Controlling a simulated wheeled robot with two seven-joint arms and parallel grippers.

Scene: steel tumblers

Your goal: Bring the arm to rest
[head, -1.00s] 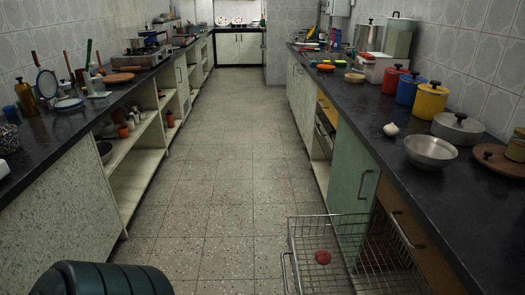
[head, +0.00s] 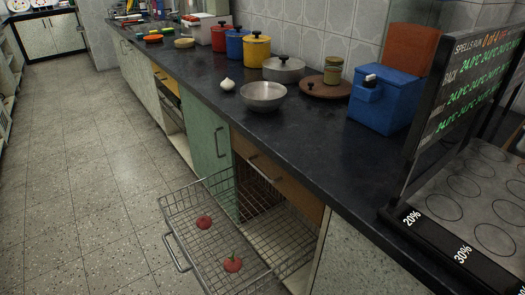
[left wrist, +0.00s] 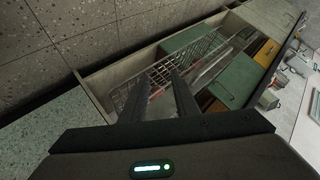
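My left gripper (left wrist: 158,82) shows in the left wrist view, its two dark fingers apart with nothing held between them. Beyond the fingers is the pulled-out wire basket (left wrist: 190,58), apart from the gripper as far as I can tell. Neither gripper shows in the head view, and the right gripper is in no frame. In the head view the wire basket (head: 170,217) sticks out from the right-hand cabinets over the floor. Two red round things, one (head: 204,222) farther and one (head: 233,264) nearer, lie in it. I see no steel tumblers.
The dark counter (head: 310,130) carries a steel bowl (head: 263,96), a lidded pot (head: 284,69), a white bulb (head: 227,84), coloured canisters and a blue box (head: 383,101). The tiled floor (head: 90,170) at left is clear.

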